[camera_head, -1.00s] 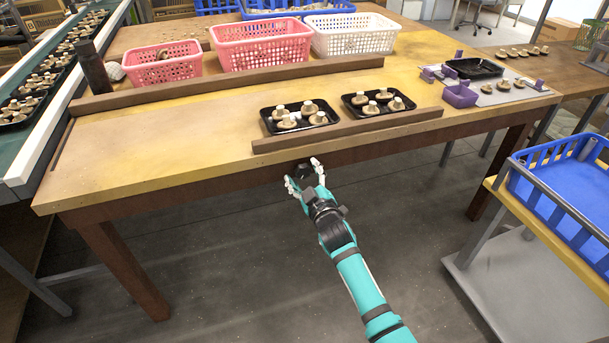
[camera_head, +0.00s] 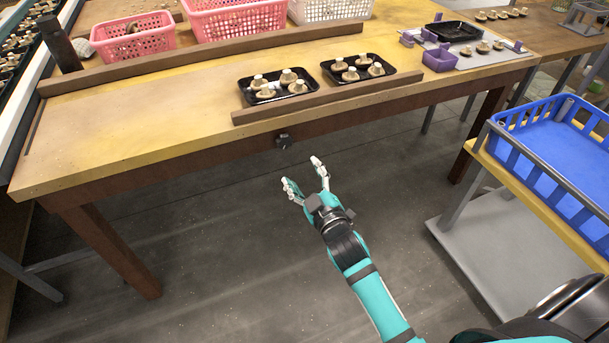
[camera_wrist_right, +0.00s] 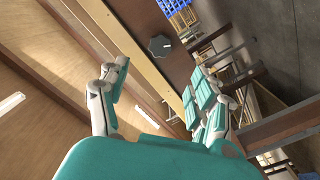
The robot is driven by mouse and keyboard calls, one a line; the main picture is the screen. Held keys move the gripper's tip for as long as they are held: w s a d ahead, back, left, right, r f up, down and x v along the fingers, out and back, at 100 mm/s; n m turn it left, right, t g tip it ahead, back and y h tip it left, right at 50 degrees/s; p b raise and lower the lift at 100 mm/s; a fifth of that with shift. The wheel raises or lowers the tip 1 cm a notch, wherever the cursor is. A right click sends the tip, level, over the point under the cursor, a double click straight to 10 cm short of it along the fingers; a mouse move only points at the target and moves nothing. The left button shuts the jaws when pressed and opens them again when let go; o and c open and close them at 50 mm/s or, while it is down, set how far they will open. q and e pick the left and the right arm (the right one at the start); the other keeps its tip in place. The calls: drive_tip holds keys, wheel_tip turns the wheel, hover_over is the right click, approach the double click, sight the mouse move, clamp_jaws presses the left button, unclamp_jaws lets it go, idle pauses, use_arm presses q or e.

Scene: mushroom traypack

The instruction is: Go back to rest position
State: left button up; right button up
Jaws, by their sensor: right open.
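My right gripper (camera_head: 305,177) is open and empty in the head view. It hangs over the floor, in front of the wooden table (camera_head: 130,130) and apart from it. In the right wrist view its spread fingers (camera_wrist_right: 155,95) have nothing between them. A dark round knob (camera_head: 284,140) sits on the table's front side, just beyond the fingertips; it also shows in the right wrist view (camera_wrist_right: 160,46). My left gripper is not in view.
Two black trays with mushrooms (camera_head: 246,88) (camera_head: 327,66) stand behind a wooden strip (camera_head: 330,97). Pink baskets (camera_head: 133,44) stand farther back. A blue crate (camera_head: 552,150) rests on a stand at right. The floor before the table is clear.

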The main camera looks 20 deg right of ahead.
idle(0.4)
